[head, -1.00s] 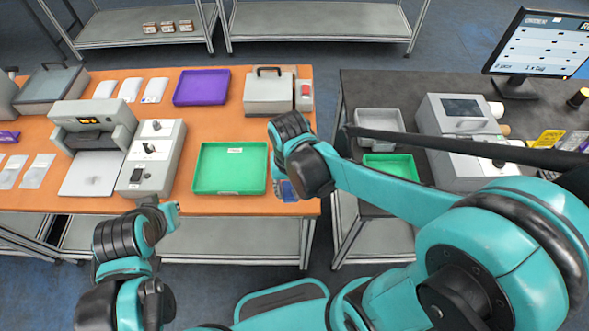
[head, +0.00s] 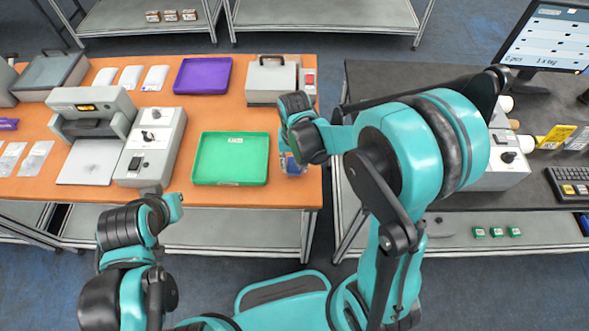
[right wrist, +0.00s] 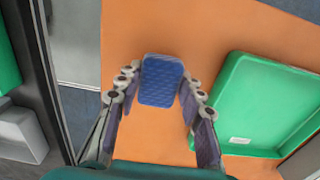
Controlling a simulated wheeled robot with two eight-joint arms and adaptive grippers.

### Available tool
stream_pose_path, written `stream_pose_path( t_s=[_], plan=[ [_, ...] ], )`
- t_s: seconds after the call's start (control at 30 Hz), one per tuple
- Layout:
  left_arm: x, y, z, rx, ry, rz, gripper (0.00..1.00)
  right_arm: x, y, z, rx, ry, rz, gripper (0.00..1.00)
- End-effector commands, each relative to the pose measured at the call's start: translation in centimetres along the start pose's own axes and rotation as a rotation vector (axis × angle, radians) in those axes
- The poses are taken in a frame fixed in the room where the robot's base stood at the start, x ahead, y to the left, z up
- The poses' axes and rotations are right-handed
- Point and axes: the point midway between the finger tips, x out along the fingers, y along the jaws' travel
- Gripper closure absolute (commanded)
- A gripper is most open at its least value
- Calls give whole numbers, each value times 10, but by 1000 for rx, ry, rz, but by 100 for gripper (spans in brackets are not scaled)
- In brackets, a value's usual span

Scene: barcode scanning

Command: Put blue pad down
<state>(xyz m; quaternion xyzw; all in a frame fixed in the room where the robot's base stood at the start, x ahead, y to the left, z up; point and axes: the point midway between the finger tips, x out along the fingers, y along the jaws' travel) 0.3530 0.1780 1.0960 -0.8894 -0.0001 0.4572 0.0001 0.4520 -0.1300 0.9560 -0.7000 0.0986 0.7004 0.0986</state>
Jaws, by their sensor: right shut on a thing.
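The blue pad (right wrist: 162,80) is between the fingers of my right gripper (right wrist: 160,77) in the right wrist view, with orange table top behind it. I cannot tell how far it is above the table. In the head view the blue pad (head: 293,165) shows partly below my right wrist, near the table's right edge, to the right of the green tray (head: 230,183). My right gripper (head: 287,163) is shut on it and mostly hidden by the wrist there. My left gripper (head: 172,205) is in front of the table, away from the pad; its fingers are unclear.
The green tray also shows at right in the right wrist view (right wrist: 270,80). A grey box with a handle (head: 272,82) and a purple tray (head: 202,75) stand behind. A grey machine (head: 150,150) is left of the green tray. A gap separates the orange and dark tables.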

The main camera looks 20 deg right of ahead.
Motion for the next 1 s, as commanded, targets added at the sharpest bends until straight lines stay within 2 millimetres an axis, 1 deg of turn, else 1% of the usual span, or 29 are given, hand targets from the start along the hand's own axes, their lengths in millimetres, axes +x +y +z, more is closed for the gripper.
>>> stream_pose_path(
  t_s=[0.03, 0.13, 0.37, 0.53, 0.57, 0.6, 0.63, 0.9, 1.0],
  plan=[
    [5, 0, 3, 0, 0, 0, 100, 12, 0, 0, 0, 0, 0, 94],
    [8, 0, 6, 0, 0, 0, 100, 24, 0, 0, 0, 0, 0, 94],
    [7, 0, 5, 0, 0, 0, 100, 24, 0, 0, 0, 0, 0, 94],
    [11, 0, 8, 0, 0, 0, 100, 29, 0, 0, 0, 0, 0, 94],
    [10, 0, 7, 0, 0, 0, 100, 28, 0, 0, 0, 0, 0, 55],
    [10, 0, 7, 0, 0, 0, 100, 27, 0, 0, 0, 0, 0, 44],
    [10, 0, 7, 0, 0, 0, 100, 27, 0, 0, 0, 0, 0, 42],
    [9, 0, 7, 0, 0, 0, 100, 27, 0, 0, 0, 0, 0, 42],
    [6, 0, 4, 0, 0, 0, 100, 22, 0, 0, 0, 0, 0, 42]
  ],
)
